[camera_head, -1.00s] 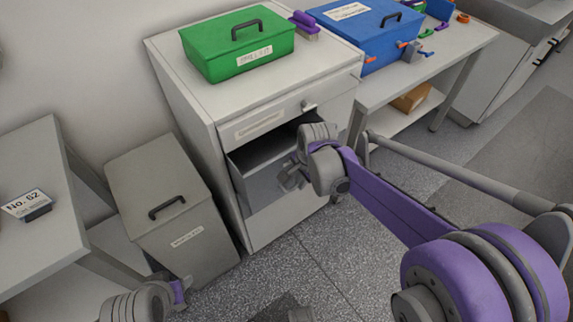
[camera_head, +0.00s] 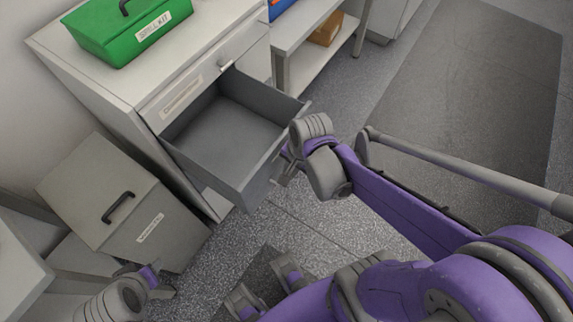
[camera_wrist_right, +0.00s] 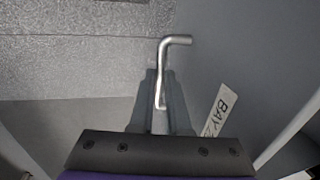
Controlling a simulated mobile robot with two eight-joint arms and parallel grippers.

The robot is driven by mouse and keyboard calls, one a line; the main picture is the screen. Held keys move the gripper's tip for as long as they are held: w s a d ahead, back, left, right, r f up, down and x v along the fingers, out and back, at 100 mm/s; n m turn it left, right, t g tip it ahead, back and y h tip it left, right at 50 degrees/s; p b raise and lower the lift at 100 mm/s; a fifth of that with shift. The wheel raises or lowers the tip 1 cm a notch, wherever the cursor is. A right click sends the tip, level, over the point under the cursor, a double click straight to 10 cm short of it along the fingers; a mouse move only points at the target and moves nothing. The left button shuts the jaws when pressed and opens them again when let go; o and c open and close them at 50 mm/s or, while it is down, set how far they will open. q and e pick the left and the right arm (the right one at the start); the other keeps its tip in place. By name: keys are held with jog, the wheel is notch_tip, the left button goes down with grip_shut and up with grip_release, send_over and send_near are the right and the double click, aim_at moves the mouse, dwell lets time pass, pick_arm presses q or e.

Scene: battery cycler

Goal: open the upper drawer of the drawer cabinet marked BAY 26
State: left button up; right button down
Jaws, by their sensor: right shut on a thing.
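The drawer cabinet (camera_head: 115,92) stands at the upper left in the head view. Its grey drawer (camera_head: 222,136) is pulled well out and looks empty inside. A labelled strip (camera_head: 180,97) with a small knob (camera_head: 225,67) is above the drawer opening. My right gripper (camera_head: 284,172) is at the drawer's front. In the right wrist view my right gripper (camera_wrist_right: 161,95) is shut on the bent metal handle (camera_wrist_right: 175,41). A tag (camera_wrist_right: 222,112) beside it reads "BAY 2", the rest hidden. My left gripper (camera_head: 158,282) is low at the left, its jaws unclear.
A green box (camera_head: 120,28) sits on the cabinet top. A grey lidded bin (camera_head: 125,205) stands left of the drawer, close to it. A bench (camera_head: 305,30) is at the back right. Open floor with a dark mat (camera_head: 470,105) lies to the right.

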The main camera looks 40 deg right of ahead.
jog(key=c, duration=0.9)
grip_release()
jog(key=shift+r, duration=0.1)
jog(key=r+p, duration=0.1)
jog(key=r, duration=0.2)
jog(key=s+r, duration=0.1)
jog(key=r, duration=0.3)
jog(key=s+r+p, duration=0.1)
jog(key=r, duration=0.2)
jog(key=shift+d+r+p, duration=0.25)
jog(key=shift+d+p, duration=0.1)
jog(key=shift+d, duration=0.05)
